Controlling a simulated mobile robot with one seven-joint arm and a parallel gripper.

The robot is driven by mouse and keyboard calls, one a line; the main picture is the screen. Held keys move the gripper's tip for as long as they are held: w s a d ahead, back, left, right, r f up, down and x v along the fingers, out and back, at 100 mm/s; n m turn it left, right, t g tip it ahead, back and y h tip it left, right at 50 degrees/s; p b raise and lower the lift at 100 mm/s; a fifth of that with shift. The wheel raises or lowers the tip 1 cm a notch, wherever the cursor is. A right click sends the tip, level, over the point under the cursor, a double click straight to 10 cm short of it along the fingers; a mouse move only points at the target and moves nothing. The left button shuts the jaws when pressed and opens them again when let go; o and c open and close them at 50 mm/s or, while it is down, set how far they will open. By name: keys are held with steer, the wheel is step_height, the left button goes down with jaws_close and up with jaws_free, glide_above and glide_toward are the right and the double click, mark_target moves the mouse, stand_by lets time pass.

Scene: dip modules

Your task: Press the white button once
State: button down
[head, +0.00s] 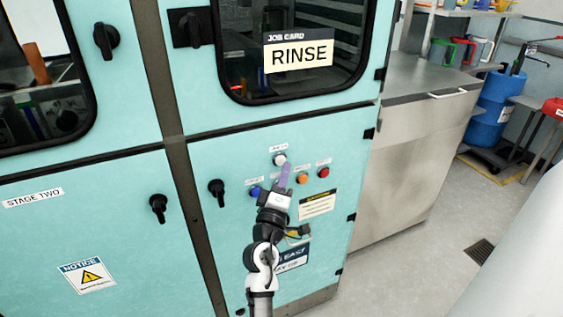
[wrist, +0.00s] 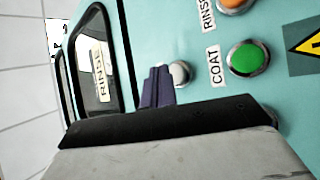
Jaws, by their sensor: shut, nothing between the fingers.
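The white button (head: 280,159) sits at the top of the group of buttons on the lower turquoise cabinet door, under a small white label. In the wrist view the white button (wrist: 180,72) shows just right of my fingertips, partly covered by them. My gripper (head: 286,167) is shut and empty, its purple fingers pointing up the door just below the white button. In the wrist view my gripper (wrist: 159,70) reaches close to the panel beside the button. I cannot tell whether the fingers touch it.
Near it are a blue button (head: 255,191), an orange button (head: 302,177) and a red button (head: 323,172). A green button (wrist: 249,58) labelled COAT shows in the wrist view. A black handle (head: 216,190) stands out at left. A job card (head: 298,53) above reads RINSE.

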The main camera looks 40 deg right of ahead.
steer(key=shift+w, duration=0.15)
stand_by(0.7)
steer(key=shift+w+d, duration=0.1)
steer(key=shift+w, duration=0.2)
steer(key=shift+w+d+b, duration=0.1)
steer(key=shift+w+b, duration=0.3)
steer(key=shift+b, duration=0.1)
stand_by(0.5)
stand_by(0.3)
steer(key=shift+s+a+p, duration=0.2)
steer(key=shift+s+p, duration=0.1)
steer(key=shift+s, duration=0.5)
steer(key=shift+s+a+p, duration=0.2)
steer(key=shift+s+p, duration=0.1)
steer(key=shift+s, duration=0.5)
steer(key=shift+s+a+p, duration=0.2)
steer(key=shift+s+p, duration=0.1)
steer(key=shift+s, duration=0.55)
steer(key=shift+s+a+p, duration=0.2)
steer(key=shift+s+p, duration=0.1)
steer(key=shift+s, duration=0.5)
